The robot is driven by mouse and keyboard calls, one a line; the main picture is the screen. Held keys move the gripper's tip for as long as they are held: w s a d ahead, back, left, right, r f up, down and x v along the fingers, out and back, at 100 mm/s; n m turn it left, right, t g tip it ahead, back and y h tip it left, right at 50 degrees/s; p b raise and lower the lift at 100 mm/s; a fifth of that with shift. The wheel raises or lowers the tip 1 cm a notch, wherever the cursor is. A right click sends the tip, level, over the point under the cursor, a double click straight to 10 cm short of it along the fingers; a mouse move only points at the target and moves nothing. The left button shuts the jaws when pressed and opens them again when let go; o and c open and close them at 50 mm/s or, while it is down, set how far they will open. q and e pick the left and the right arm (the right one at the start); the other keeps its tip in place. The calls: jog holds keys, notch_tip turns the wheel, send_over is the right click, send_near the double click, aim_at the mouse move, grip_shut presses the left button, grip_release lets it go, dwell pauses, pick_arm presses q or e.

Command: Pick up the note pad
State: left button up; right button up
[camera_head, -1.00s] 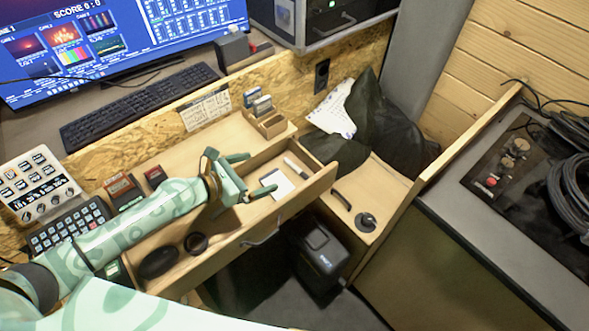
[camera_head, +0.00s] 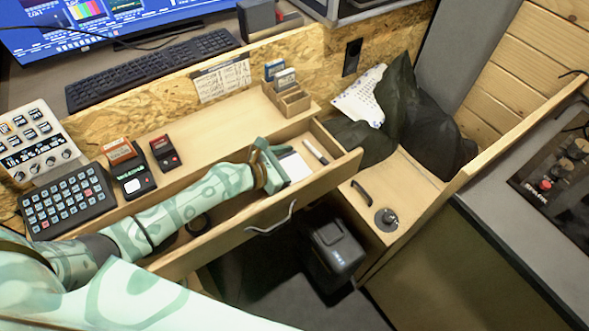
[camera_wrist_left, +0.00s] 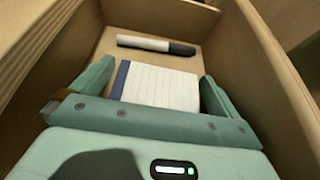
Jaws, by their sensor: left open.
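The note pad (camera_wrist_left: 160,86) lies flat in the open drawer (camera_head: 258,223). It is white and lined with a dark blue band along one edge. In the head view the pad (camera_head: 296,167) shows partly beyond my left gripper. My left gripper (camera_head: 278,164) reaches down into the drawer. In the left wrist view the gripper (camera_wrist_left: 155,88) is open, with one green finger on each side of the pad and the near part of the pad hidden by the gripper body. I cannot tell whether the fingers touch it. My right gripper is not in view.
A marker (camera_head: 315,152) lies beyond the pad in the drawer, close to its end wall. Drawer walls stand close around the gripper. A round dark object (camera_head: 199,224) sits nearer in the drawer. A dark bin (camera_head: 333,252) stands on the floor below.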

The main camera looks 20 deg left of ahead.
pick_arm(q)
jog(key=shift+d, duration=0.1)
jog(key=shift+c, duration=0.3)
jog(key=c, duration=0.7)
